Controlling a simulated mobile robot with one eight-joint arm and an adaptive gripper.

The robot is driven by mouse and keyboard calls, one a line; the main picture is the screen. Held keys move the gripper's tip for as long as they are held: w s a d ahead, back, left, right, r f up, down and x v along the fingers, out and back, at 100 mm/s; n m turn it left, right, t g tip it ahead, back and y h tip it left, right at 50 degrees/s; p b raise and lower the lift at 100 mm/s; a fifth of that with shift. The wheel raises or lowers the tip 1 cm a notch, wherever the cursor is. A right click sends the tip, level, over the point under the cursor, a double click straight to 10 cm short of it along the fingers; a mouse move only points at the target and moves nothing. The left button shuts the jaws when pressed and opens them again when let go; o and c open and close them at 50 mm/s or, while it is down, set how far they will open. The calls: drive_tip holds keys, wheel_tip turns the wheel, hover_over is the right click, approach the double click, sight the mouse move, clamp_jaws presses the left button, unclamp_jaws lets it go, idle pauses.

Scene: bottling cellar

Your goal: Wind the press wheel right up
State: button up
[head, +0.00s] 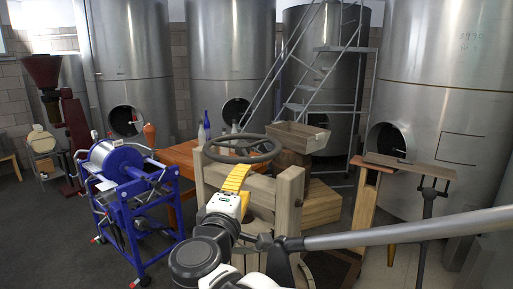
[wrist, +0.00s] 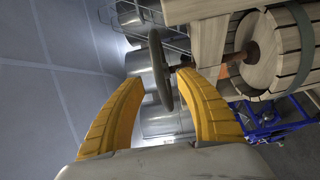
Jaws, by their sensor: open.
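The press wheel (head: 212,157) is a dark grey handwheel with spokes, lying level on top of the wooden press (head: 289,200) in the head view. My gripper (head: 242,168) has yellow fingers and reaches up to the near side of the wheel's rim. In the wrist view the wheel (wrist: 158,72) shows nearly edge-on, in the gap between the spread fingertips of my gripper (wrist: 160,76). The gripper is open and holds nothing. I cannot tell whether a finger touches the rim. The wrist view also shows the press's screw (wrist: 242,52) and slatted basket (wrist: 284,50).
A blue-framed machine with a steel drum (head: 118,165) stands left of the press. Behind are an orange table (head: 180,155) with bottles, a wooden crate (head: 298,136) and large steel tanks (head: 450,90). A narrow wooden stand (head: 366,205) is at right. Open floor lies at left.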

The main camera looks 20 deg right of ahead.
sight(250, 162)
drive_tip(key=x, duration=1.1)
drive_tip(key=shift+w+a+r+b, duration=0.15)
drive_tip(key=shift+a+r+b, duration=0.2)
drive_tip(key=shift+b, duration=0.05)
clamp_jaws()
